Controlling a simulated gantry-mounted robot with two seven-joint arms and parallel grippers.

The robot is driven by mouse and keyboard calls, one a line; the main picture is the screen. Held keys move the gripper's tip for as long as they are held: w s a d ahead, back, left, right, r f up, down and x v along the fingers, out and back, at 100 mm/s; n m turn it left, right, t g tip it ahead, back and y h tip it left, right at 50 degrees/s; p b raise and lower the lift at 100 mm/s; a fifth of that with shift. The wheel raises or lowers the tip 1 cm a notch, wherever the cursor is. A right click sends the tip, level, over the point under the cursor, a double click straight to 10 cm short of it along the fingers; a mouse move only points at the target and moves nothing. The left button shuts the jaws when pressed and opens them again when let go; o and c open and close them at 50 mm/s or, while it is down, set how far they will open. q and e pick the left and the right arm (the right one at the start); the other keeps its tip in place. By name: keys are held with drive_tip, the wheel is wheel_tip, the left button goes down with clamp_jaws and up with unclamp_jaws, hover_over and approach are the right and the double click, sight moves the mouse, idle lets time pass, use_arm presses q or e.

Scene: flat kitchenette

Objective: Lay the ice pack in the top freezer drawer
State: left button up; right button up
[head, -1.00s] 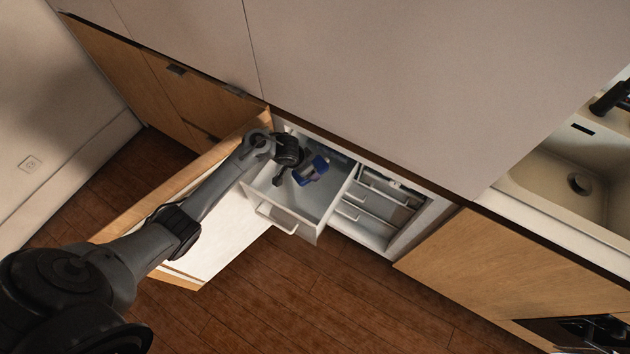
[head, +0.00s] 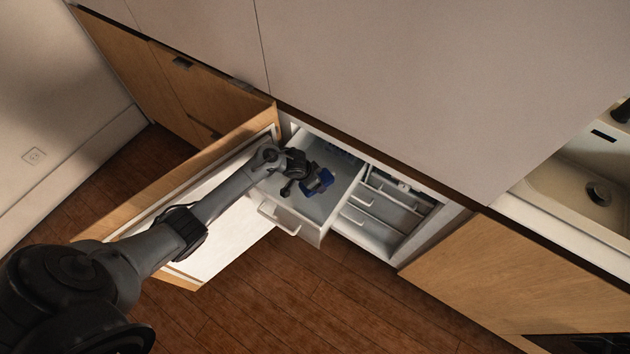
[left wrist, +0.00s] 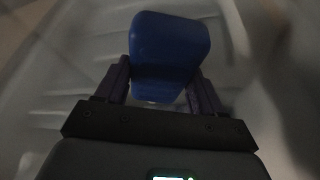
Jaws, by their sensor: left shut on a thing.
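The ice pack (head: 322,182) is a small blue block. My left gripper (head: 309,186) is shut on it and holds it over the open top freezer drawer (head: 309,234), within the drawer's outline. In the left wrist view the ice pack (left wrist: 170,50) sits between the two fingers of the gripper (left wrist: 165,85). The drawer is light grey with a white handle at its front. I cannot tell whether the ice pack touches the drawer floor. My right gripper is not in view.
The open freezer door (head: 225,235) lies left of the drawer, under my left arm. The counter (head: 370,90) overhangs behind. A sink (head: 580,190) is at far right.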

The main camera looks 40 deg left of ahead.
use_arm(q)
drive_tip(key=shift+w, duration=0.1)
drive_tip(key=o, duration=1.5)
drive_tip(key=shift+f, duration=0.1)
drive_tip(key=shift+o, duration=0.2)
drive_tip(key=p+v, duration=0.6)
drive_tip(key=v, duration=0.6)
